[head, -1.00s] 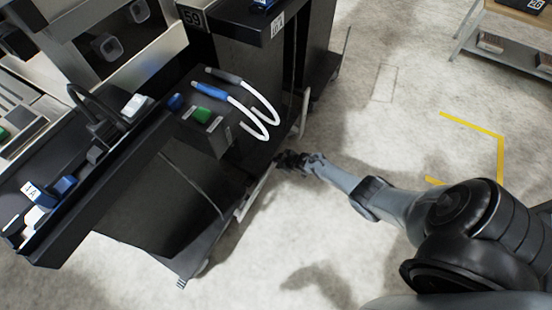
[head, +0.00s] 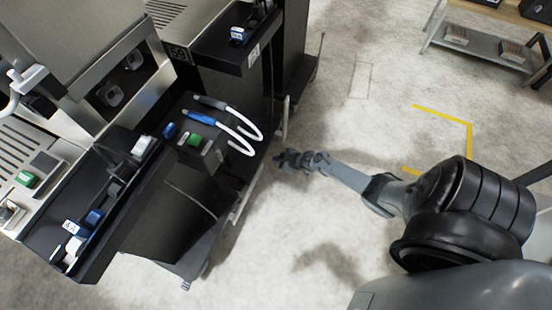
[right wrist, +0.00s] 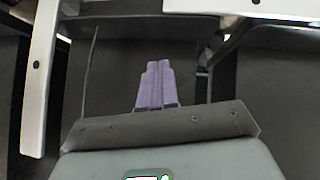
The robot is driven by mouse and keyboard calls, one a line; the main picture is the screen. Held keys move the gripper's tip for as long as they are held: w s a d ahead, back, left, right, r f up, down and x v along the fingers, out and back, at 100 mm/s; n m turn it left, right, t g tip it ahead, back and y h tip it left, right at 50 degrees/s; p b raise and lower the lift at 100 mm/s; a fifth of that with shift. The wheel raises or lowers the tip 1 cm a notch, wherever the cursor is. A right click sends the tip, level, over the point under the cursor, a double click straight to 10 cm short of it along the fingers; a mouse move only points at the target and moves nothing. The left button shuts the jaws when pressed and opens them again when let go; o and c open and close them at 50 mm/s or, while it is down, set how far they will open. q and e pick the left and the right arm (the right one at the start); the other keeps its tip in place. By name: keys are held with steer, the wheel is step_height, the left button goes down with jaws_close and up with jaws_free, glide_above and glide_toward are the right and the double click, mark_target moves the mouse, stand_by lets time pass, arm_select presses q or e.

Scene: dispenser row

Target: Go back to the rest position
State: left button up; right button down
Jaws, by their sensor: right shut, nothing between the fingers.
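My right gripper (head: 279,159) is at the end of my right arm, low beside the front of the dark dispenser cabinet and over the pale floor. Its two purple fingers (right wrist: 155,85) lie together in the right wrist view, with nothing between them. In that view dark panels and light metal frame bars stand beyond the fingers. I cannot tell the exact gap to them. My left gripper does not show in either view.
A shelf cart (head: 480,45) is at top right. The floor (head: 330,200) between is clear.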

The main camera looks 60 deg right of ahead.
stand_by(0.3)
steer(key=s+a+g+p, duration=0.1)
steer(key=s+a+p, duration=0.1)
steer(key=s+p, duration=0.25)
steer(key=s+a+r+n+y+p, duration=0.1)
steer(key=s+a+r+p, duration=0.15)
steer(key=a+r, duration=0.2)
steer(key=s+a+r+y+p, duration=0.1)
steer(key=s+a+r+p, duration=0.15)
steer(key=a, duration=0.25)
steer(key=a+r+g+p, duration=0.1)
steer(key=a+r+p, duration=0.4)
steer(key=r, duration=0.5)
steer(key=a+r+p, duration=0.3)
steer(key=a+r, duration=0.5)
steer(key=r, duration=0.1)
steer(key=s+a+r+m+g+h+p, duration=0.1)
steer(key=s+a+r+g, duration=0.15)
steer(key=r, duration=0.85)
steer(key=s+a+r+m+g, duration=0.1)
steer(key=s+r, duration=0.3)
steer(key=r, duration=0.7)
step_height(320, 180, up, 37)
steer(key=s+p, duration=0.1)
steer(key=p, duration=3.7)
steer(key=shift+d, duration=0.35)
